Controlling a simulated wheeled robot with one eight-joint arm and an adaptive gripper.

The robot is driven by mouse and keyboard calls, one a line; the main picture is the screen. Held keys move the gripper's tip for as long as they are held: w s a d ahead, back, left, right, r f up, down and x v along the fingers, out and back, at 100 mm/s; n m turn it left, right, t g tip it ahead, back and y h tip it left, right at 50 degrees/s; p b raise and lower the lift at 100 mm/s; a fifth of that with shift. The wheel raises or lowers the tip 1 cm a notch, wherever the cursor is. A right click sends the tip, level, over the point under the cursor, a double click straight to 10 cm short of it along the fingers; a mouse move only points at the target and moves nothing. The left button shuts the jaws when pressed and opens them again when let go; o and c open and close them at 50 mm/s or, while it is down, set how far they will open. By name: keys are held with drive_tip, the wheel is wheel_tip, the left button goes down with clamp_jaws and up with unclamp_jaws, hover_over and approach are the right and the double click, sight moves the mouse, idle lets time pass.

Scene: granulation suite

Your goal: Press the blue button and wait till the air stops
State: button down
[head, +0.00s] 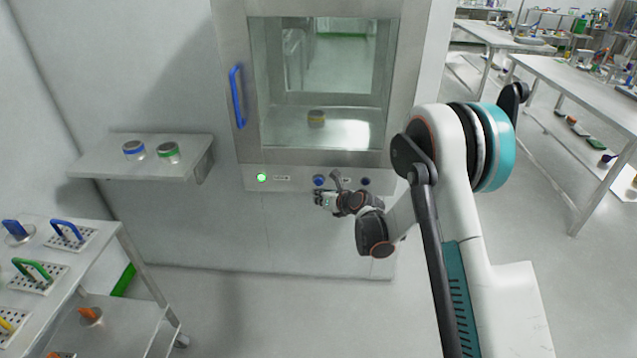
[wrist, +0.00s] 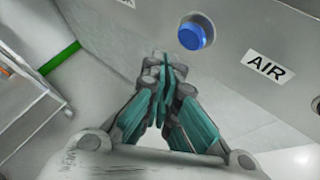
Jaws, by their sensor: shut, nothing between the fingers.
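The blue button (head: 319,180) sits on the panel below the pass-through window, in the head view. In the wrist view the blue button (wrist: 196,32) stands out from the grey panel, left of a label reading AIR (wrist: 267,67). My gripper (head: 326,201) is just below the button in the head view. In the wrist view my gripper (wrist: 163,62) is shut and empty, its fingertips together below and left of the button. A gap shows between fingertips and button in the picture; the depth between them is hard to tell. A green light (head: 262,177) glows at the panel's left.
A wall shelf (head: 110,163) with two jars is at the left. A cart (head: 120,235) with coloured handles stands at lower left. Floor below the panel is clear.

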drive_tip(key=shift+w, duration=0.75)
drive_tip(key=shift+w, duration=0.1)
idle(0.9)
drive_tip(key=shift+w, duration=0.3)
drive_tip(key=shift+w+b, duration=0.35)
drive_tip(key=shift+w, duration=0.1)
idle(0.8)
drive_tip(key=shift+s, duration=0.9)
drive_tip(key=shift+s+b, duration=0.1)
drive_tip(key=shift+b, duration=0.2)
drive_tip(key=s+b, duration=0.1)
drive_tip(key=s, duration=0.3)
drive_tip(key=shift+s+a, duration=0.1)
drive_tip(key=shift+s, duration=0.3)
